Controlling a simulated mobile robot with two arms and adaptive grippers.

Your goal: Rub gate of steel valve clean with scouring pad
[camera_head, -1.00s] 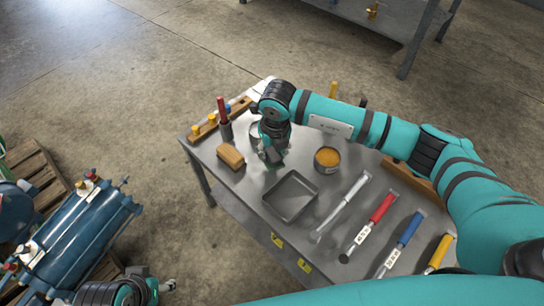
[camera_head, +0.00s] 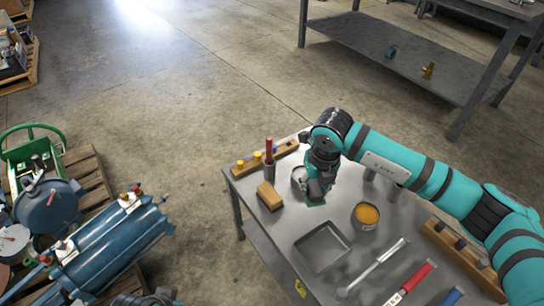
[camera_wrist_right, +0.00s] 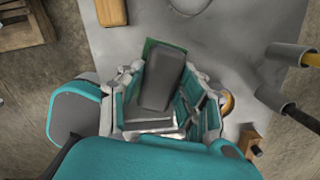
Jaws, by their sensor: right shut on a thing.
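A scouring pad shows as a green edge in the right wrist view (camera_wrist_right: 151,44), with a grey block (camera_wrist_right: 162,82) on it between the fingers. My right gripper (camera_head: 316,196) is shut on the scouring pad, low over the steel table near the tray; whether the pad touches the table I cannot tell. A valve-like assembly (camera_head: 48,203) with a blue-grey round body and a green frame and handwheel stands on the pallet at the left; its gate I cannot make out. My left arm's end (camera_head: 162,297) barely shows at the bottom edge.
The steel table (camera_head: 290,225) holds a shallow tray (camera_head: 322,247), an orange-filled can (camera_head: 366,214), a tan block (camera_head: 269,196) and several handled tools. Blue cylinders (camera_head: 105,245) lie on the pallet (camera_head: 90,170). Open floor lies between pallet and table.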

